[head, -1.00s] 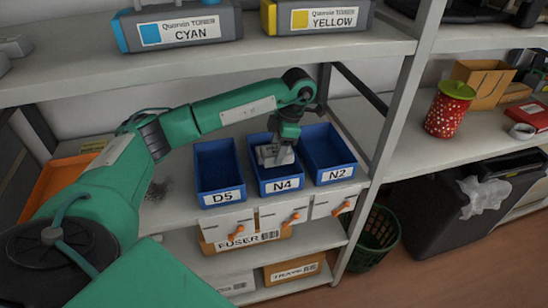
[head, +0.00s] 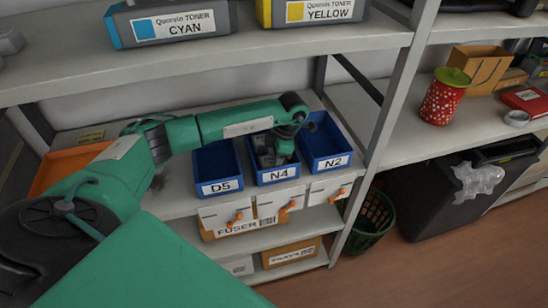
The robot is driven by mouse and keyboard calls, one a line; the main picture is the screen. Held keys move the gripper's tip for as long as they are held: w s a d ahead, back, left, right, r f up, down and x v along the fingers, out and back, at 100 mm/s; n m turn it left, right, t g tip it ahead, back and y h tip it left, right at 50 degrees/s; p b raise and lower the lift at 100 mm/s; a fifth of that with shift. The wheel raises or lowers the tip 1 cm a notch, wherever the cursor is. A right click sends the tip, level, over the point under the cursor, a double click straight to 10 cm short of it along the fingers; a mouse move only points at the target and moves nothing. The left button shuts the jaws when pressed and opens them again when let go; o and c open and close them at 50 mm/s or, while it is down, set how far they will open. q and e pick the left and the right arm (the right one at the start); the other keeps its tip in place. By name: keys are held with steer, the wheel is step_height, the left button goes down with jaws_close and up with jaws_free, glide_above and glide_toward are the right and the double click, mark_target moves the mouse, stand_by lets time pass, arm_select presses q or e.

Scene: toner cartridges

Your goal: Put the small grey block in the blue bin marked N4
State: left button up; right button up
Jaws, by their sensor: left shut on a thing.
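The blue bin marked N4 (head: 277,175) stands on the middle shelf, between the blue bins D5 and N2. My left gripper (head: 271,158) reaches down into the N4 bin from above. It is shut on the small grey block (head: 265,160), which shows only in part inside the bin's walls. The gripper and arm hide much of the block, and I cannot tell whether it touches the bin floor. My right gripper is not in view.
Blue bins D5 (head: 221,187) and N2 (head: 333,162) flank N4 closely. The upper shelf (head: 215,60) with toner boxes overhangs behind. An orange tray (head: 60,168) lies at the left. A shelf upright (head: 385,125) stands right of N2.

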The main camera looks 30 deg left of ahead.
arm_select(q)
steer(key=shift+f, duration=0.15)
steer(key=o, duration=0.7)
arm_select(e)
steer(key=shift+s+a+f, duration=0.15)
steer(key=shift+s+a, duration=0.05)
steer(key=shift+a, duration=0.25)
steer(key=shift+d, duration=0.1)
arm_select(q)
steer(key=shift+r, duration=0.35)
steer(key=b+v, duration=0.3)
steer(key=v, duration=0.8)
steer(key=shift+w+r, duration=0.15)
steer(key=shift+r, duration=0.2)
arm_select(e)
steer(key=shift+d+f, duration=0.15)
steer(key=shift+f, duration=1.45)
